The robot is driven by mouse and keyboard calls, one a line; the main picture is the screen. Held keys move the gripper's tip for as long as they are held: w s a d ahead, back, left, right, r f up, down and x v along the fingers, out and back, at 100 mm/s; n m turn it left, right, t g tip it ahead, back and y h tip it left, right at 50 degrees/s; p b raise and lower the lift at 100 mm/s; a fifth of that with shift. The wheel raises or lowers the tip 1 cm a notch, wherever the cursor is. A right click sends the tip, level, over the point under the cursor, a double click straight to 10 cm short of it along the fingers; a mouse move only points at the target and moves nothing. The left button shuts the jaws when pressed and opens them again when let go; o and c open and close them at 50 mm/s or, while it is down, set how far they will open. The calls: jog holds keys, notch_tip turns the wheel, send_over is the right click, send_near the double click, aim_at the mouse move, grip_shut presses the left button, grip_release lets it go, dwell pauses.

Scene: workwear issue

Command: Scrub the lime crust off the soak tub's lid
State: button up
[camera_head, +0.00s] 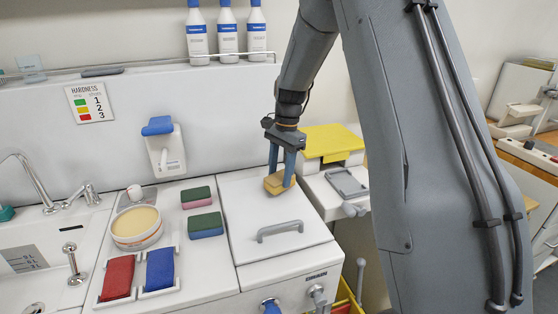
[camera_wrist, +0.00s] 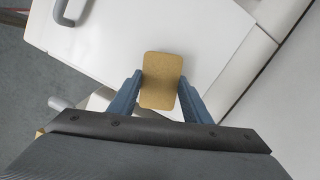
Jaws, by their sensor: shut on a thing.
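My gripper (camera_head: 281,172) is shut on a tan-yellow block-shaped pad (camera_head: 275,187). The pad also shows between the blue fingers in the wrist view (camera_wrist: 161,80). My gripper points down over the back right part of the soak tub's white lid (camera_head: 250,208). I cannot tell whether the pad touches the lid. The lid is closed flat and has a grey bar handle (camera_head: 280,230) near its front edge. The lid also fills the upper middle of the wrist view (camera_wrist: 125,45). No crust stands out on the visible lid; the patch beneath the pad is hidden.
Left of the lid lie two green-topped sponges (camera_head: 196,197), a round tub of yellowish paste (camera_head: 137,226), and a red pad (camera_head: 117,277) and blue pad (camera_head: 160,268) in holders. A hardness chart (camera_head: 90,102) hangs on the wall. A yellow-topped box (camera_head: 332,141) stands right of the lid.

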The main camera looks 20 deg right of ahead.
aim_at(268, 178)
jog(key=shift+a+f+b, duration=0.15)
jog(key=shift+f+b, duration=0.25)
jog(key=shift+f, duration=0.55)
jog(key=shift+a+b, duration=0.35)
jog(key=shift+a, duration=1.6)
jog(key=shift+c, duration=0.4)
jog(key=shift+d+b, duration=0.1)
jog(key=shift+b, duration=0.25)
jog(key=shift+d+r+p, duration=0.1)
jog(key=shift+d+p, duration=0.3)
jog(key=shift+d, duration=1.7)
notch_tip(268, 178, up, 3)
jog(key=shift+s+a+r+p, duration=0.1)
jog(key=shift+p, duration=1.05)
jog(key=shift+r+p, duration=1.65)
jog(key=shift+r, duration=0.7)
